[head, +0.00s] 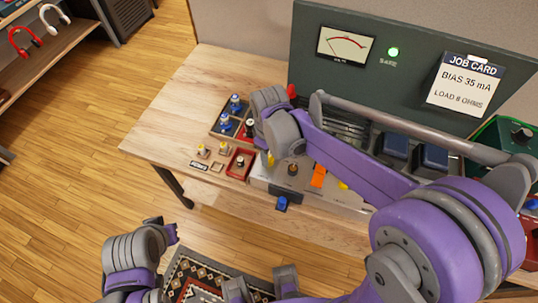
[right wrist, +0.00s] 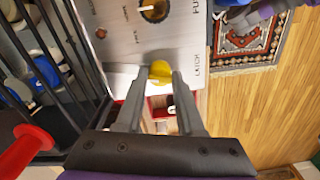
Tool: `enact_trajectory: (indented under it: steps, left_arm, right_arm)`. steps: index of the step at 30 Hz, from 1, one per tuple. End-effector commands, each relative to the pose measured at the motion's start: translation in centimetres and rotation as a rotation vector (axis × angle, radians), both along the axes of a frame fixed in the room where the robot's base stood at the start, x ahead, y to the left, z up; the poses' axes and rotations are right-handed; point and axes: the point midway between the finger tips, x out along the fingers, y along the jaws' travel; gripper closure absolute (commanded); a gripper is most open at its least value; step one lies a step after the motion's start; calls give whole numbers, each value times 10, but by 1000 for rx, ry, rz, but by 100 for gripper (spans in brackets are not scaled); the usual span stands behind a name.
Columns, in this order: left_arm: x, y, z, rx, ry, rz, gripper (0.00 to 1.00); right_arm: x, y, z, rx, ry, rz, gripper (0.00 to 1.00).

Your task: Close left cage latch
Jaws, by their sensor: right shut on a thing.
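The yellow latch knob (right wrist: 160,72) sits between the fingertips of my right gripper (right wrist: 158,82) in the right wrist view, beside the printed word LATCH on a light metal panel. The right gripper is shut on it. In the head view the left yellow latch (head: 270,159) shows just below my right wrist, which hides most of the right gripper. Another yellow knob (head: 342,185) is farther right on the amp front. The black cage bars (right wrist: 62,62) run along the left of the right wrist view. My left arm is at the lower left of the head view; its jaw state is unclear.
A red handle (right wrist: 24,150) stands close left of the right gripper. On the bench (head: 185,105) are a parts tray with blue-topped pieces (head: 225,122) and a red tray (head: 240,165). An orange switch (head: 318,176) is on the amp front. A patterned rug (head: 190,275) lies below.

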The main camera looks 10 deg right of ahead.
Motion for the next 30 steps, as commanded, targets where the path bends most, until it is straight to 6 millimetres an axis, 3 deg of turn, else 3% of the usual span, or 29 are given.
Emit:
enact_trajectory:
  steps: [12, 30]
  left_arm:
    - [-1, 0, -4, 0, 2, 0, 100]
    - [-1, 0, -5, 0, 2, 0, 100]
  right_arm:
    - [-1, 0, 0, 0, 1, 225, 100]
    - [-1, 0, 0, -1, 2, 271, 100]
